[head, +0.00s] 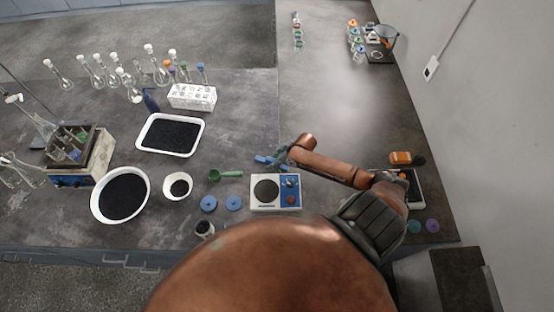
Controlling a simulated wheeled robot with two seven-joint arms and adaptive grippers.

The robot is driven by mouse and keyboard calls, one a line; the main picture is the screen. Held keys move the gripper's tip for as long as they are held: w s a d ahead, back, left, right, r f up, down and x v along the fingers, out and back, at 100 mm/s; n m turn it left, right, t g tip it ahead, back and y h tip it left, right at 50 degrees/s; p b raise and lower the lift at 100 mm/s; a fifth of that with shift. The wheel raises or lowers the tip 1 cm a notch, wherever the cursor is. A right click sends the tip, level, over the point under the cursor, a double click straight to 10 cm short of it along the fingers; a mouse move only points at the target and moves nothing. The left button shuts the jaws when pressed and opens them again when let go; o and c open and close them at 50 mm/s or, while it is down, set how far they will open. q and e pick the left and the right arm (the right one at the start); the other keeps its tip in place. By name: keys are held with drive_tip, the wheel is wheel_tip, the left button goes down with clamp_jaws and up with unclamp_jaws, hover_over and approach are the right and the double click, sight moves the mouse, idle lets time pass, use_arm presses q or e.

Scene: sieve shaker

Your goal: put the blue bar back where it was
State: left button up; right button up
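A small blue bar (266,160) shows just left of my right wrist, beyond the balance. My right gripper (281,158) is at the bar's right end, small and partly hidden by the copper wrist. I cannot tell whether its fingers are closed on the bar, or whether the bar touches the bench. My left gripper is not in view.
A balance (262,206) stands just nearer than the gripper, with a green scoop (226,175) and blue discs (209,204) to its left. A white tray (139,145) of black grains and a tube rack (192,102) stand farther left.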

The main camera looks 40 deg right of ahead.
drive_tip(key=v, duration=1.2)
